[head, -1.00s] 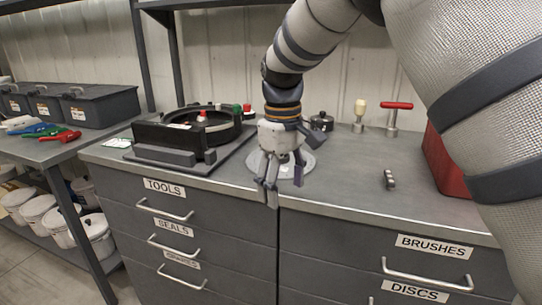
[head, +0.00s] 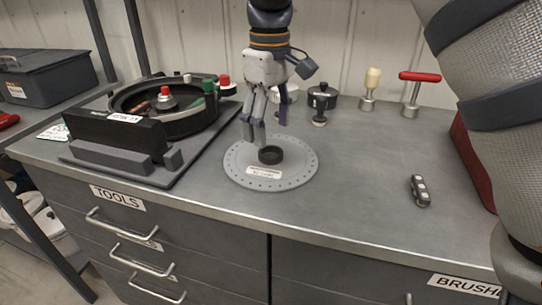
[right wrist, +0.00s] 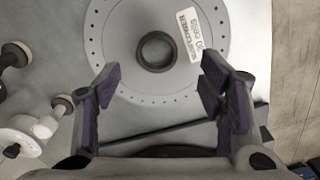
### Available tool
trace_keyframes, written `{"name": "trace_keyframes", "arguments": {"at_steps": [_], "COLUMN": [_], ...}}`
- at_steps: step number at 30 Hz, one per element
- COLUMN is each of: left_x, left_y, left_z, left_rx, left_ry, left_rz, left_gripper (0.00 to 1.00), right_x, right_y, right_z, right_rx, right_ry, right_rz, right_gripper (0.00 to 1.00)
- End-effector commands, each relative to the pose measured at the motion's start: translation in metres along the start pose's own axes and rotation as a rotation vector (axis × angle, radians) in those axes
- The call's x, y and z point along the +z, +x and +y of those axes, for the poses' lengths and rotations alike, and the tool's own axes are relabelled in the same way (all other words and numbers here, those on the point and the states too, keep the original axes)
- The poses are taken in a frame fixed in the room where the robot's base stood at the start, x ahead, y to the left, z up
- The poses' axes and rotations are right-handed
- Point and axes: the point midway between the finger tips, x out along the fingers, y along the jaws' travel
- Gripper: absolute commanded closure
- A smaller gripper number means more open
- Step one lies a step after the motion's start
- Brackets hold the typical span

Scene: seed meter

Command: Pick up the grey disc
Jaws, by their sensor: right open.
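The grey disc (head: 237,168) lies flat on the cabinet top, with a ring of small holes near its rim, a white label and a dark round hub (head: 270,155) in its middle. My right gripper (head: 264,138) is open and empty above the disc's far side, with its fingers pointing down. In the right wrist view the disc (right wrist: 112,52) lies beyond the two parted fingers (right wrist: 165,92), with the hub (right wrist: 157,50) between and ahead of them. The disc's upper edge is cut off there. My left gripper is not in view.
A black round housing (head: 125,108) with red, green and white knobs stands left of the disc. A small metal piece (head: 420,190) lies right; the counter between is clear.

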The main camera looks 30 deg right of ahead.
Motion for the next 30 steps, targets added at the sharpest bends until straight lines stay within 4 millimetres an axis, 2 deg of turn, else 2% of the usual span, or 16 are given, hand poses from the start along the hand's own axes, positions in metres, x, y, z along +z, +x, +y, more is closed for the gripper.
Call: {"name": "trace_keyframes", "arguments": {"at_steps": [6,9,16,17,23,24,30], "left_x": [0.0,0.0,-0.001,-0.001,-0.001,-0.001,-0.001], "left_y": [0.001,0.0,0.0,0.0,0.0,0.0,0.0], "left_z": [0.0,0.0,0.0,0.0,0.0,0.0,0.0], "left_rx": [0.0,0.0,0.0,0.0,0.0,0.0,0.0], "left_ry": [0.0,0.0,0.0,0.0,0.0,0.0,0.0], "left_rz": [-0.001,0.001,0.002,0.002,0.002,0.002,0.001], "left_gripper": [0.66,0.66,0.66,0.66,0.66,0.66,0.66], "right_x": [-0.004,-0.004,-0.005,-0.005,-0.005,-0.005,-0.005], "right_y": [0.039,0.052,0.055,0.055,0.055,0.055,0.054], "right_z": [0.002,0.002,0.003,0.003,0.003,0.003,0.003], "right_rx": [0.0,0.001,0.001,0.001,0.001,0.001,0.001], "right_ry": [0.001,0.001,0.001,0.001,0.001,0.001,0.001], "right_rz": [-0.004,0.0,0.003,0.003,0.003,0.003,0.003], "right_gripper": [0.37,0.37,0.37,0.39,0.84,0.87,0.87]}}
